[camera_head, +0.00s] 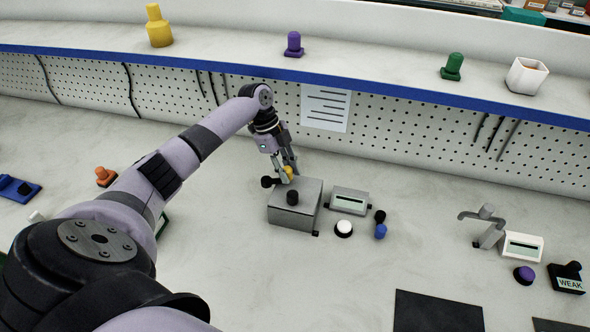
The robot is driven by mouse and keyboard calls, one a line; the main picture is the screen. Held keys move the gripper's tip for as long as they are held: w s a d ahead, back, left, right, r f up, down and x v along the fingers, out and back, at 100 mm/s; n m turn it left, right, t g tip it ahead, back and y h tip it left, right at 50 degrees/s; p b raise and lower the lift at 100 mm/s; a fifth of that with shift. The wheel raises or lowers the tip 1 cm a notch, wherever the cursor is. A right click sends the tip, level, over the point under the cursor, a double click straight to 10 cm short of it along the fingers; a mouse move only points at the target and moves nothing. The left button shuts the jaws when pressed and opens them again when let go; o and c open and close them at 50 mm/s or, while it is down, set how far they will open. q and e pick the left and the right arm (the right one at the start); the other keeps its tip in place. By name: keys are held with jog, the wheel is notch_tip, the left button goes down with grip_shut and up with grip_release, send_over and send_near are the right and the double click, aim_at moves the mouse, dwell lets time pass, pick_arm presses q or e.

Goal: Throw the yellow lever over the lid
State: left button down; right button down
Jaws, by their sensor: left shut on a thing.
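A grey metal box with a lid (291,216) stands on the bench in the middle of the view. A black knob (292,198) shows on the front part of its lid. The yellow lever (289,172) shows as a small yellow piece at the back left of the box. My left gripper (288,176) reaches down behind the box and is shut on the yellow lever. Its fingers partly hide the lever. A black knob (267,182) shows just left of the fingertips. My right gripper is not in view.
Right of the box are a grey display unit (348,200), a white button (343,228) and a blue and black switch (380,229). A tap-like fixture (488,228) stands farther right. The raised shelf with a blue edge (385,93) runs behind. Bench in front of the box is clear.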

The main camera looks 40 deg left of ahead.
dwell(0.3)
pick_arm(q)
jog(key=c, duration=1.3)
grip_release()
jog(key=shift+s, duration=0.1)
jog(key=shift+c, duration=0.2)
jog(key=shift+d, duration=0.1)
